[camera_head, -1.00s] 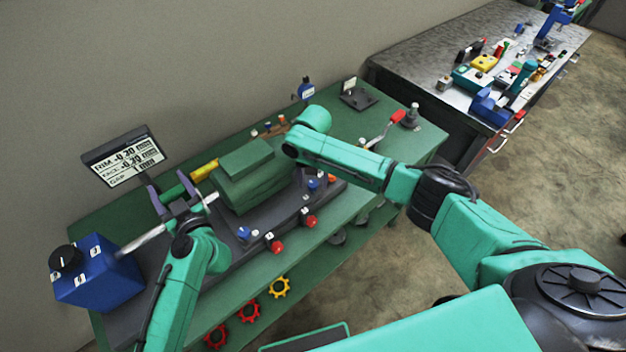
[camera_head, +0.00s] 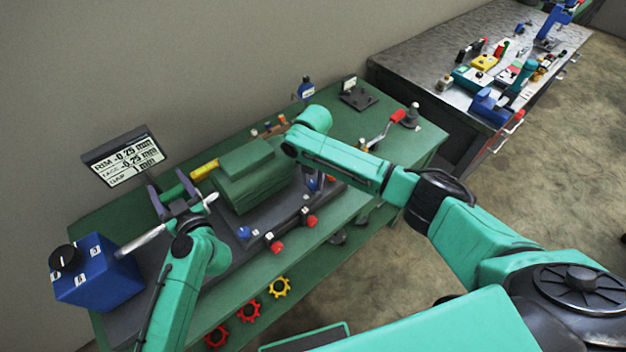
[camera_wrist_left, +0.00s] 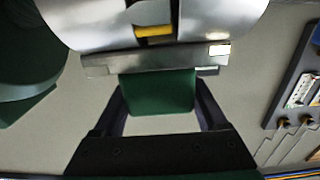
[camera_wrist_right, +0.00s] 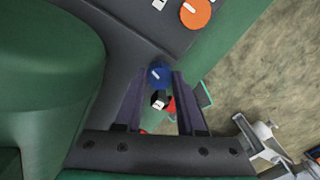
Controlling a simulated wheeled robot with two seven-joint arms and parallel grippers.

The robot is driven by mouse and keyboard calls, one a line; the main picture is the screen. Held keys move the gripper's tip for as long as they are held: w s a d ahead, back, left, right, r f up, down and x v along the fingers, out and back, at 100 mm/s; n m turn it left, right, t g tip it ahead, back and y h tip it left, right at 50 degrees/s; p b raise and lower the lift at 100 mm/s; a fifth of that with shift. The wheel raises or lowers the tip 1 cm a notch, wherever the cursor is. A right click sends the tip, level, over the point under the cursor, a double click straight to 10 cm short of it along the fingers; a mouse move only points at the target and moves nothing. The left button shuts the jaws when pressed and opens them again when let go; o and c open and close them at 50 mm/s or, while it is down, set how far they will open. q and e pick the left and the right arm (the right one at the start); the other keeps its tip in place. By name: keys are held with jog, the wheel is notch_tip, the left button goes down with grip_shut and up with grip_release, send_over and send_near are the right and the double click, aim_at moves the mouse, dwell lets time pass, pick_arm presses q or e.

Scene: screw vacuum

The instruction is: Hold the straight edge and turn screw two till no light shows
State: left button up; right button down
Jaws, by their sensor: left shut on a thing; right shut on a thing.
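My left gripper (camera_head: 172,192) is shut on the green handle (camera_wrist_left: 158,92) of the straight edge. Its silver bar (camera_wrist_left: 150,60) lies across the round metal coupling (camera_wrist_left: 110,22) in the left wrist view. A small bright patch shows at the bar's right end; I cannot tell if it is light through a gap. My right gripper (camera_wrist_right: 160,78) is shut on a blue screw knob (camera_wrist_right: 158,72) with a white mark, beside the green motor (camera_head: 250,180). The display (camera_head: 125,158) seems to read rim -0.25, face -0.25.
Another blue knob (camera_head: 243,232) and red knobs (camera_head: 277,246) line the base's front edge. An orange knob (camera_wrist_right: 195,12) is close to my right gripper. A blue box (camera_head: 95,275) stands at the left end. A red-handled tool (camera_head: 385,128) lies to the right.

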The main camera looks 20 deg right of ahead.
aim_at(313, 183)
jog(key=m, duration=0.4)
jog(key=shift+r+m, duration=0.1)
jog(key=shift+m, duration=0.3)
jog(key=m, duration=0.3)
jog(key=shift+w+m, duration=0.1)
jog(key=shift+m, duration=0.2)
jog(key=m, duration=0.4)
jog(key=shift+m, duration=1.7)
jog(key=c, duration=0.5)
grip_release()
notch_tip(313, 183, up, 12)
